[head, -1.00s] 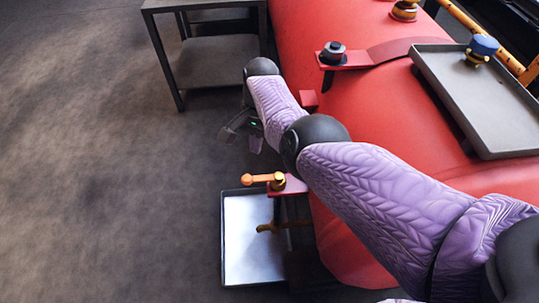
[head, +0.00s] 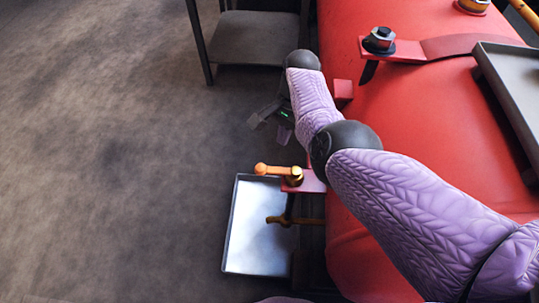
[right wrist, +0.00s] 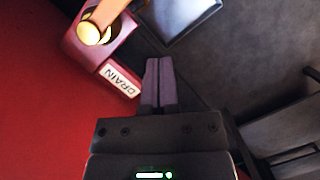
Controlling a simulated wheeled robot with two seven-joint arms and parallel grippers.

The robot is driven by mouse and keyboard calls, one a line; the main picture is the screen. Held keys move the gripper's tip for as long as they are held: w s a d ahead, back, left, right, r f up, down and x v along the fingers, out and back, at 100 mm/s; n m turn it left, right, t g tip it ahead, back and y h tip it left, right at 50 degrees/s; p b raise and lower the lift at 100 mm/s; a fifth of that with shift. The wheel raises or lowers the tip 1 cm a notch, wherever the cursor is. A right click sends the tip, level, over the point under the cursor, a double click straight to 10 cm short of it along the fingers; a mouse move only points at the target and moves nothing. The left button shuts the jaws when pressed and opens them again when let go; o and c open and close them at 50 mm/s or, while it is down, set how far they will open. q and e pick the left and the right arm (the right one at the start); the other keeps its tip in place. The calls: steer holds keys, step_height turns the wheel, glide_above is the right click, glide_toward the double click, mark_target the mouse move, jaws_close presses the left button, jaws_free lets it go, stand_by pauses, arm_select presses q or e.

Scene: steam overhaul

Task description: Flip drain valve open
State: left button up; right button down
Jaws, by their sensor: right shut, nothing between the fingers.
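The drain valve has an orange lever (head: 275,170) with a round knob at its left end and a brass pivot on a red bracket (head: 313,183) beside the red tank. The lever points left, away from the tank. In the right wrist view the lever (right wrist: 106,12) is cut off by the top edge, near the white DRAIN label (right wrist: 119,80). My right gripper (head: 284,135) is just beyond the valve in the head view, apart from the lever. In the wrist view its fingers (right wrist: 158,62) are together and empty, to the right of the label. My left gripper is not seen.
The red tank (head: 440,140) fills the right side. A dark metal table (head: 255,40) stands behind. Floor on the left is clear.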

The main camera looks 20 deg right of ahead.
mark_target(278, 171)
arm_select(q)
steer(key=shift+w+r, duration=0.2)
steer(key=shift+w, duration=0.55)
arm_select(e)
steer(key=s+a, duration=0.1)
steer(key=s+a+f, duration=0.1)
steer(key=a+f, duration=0.1)
steer(key=a, duration=0.1)
steer(key=shift+s+f, duration=0.25)
steer(key=shift+s, duration=0.15)
